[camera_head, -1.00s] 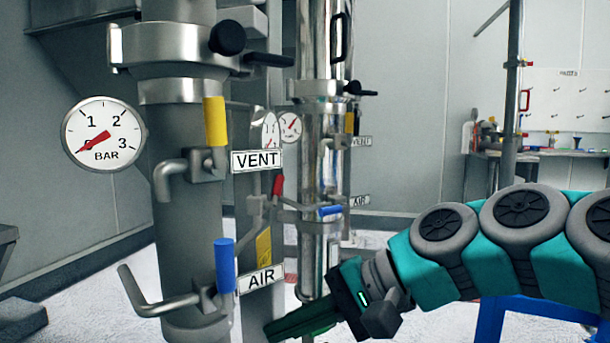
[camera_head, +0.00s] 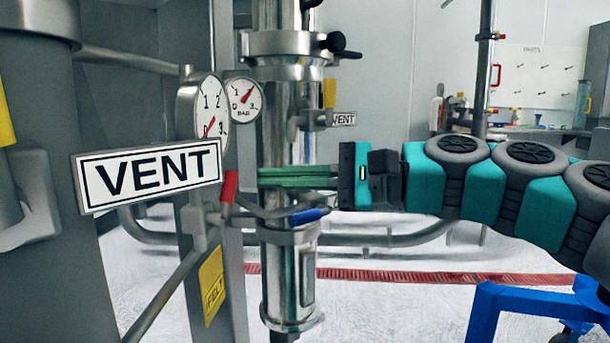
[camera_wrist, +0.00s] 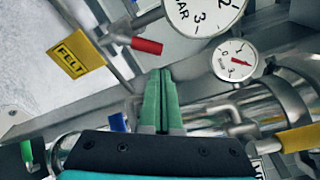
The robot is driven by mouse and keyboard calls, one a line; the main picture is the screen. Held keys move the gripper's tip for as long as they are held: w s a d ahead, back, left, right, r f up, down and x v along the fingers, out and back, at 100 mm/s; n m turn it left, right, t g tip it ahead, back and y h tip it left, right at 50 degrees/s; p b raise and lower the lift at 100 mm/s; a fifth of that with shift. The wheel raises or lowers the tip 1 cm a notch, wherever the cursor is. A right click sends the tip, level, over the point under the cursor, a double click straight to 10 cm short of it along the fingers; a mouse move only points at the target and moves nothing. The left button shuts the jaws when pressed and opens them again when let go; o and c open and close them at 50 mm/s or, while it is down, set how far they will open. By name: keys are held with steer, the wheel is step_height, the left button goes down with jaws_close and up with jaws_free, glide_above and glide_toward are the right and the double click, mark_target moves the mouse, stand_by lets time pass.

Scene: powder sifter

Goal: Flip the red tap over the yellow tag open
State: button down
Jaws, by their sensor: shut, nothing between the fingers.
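The red tap handle (camera_head: 229,187) sits above the yellow tag (camera_head: 212,285), on pipework beside a gauge post. It tilts steeply upward in the head view. My gripper (camera_head: 262,177) is shut and empty. It points left, level, its tips just right of the red handle in the head view. In the wrist view the fingertips (camera_wrist: 160,72) lie just below the handle, with a gap seen between them.
A large VENT sign (camera_head: 150,176) and a grey column stand close on the left. A pressure gauge (camera_head: 203,110) hangs above the red handle. A blue tap handle (camera_head: 305,216) is just below my fingers, and a shiny steel column (camera_head: 285,290) stands behind them.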

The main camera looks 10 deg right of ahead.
mark_target(229, 188)
steer(key=shift+x, duration=2)
steer(key=s+r+n, duration=0.1)
steer(key=n, duration=0.1)
steer(key=s+r+n, duration=0.1)
steer(key=n, duration=0.1)
steer(key=shift+s+a+r+t+b, duration=0.1)
steer(key=shift+s+a+t+b, duration=0.05)
steer(key=shift+a+t+b, duration=0.15)
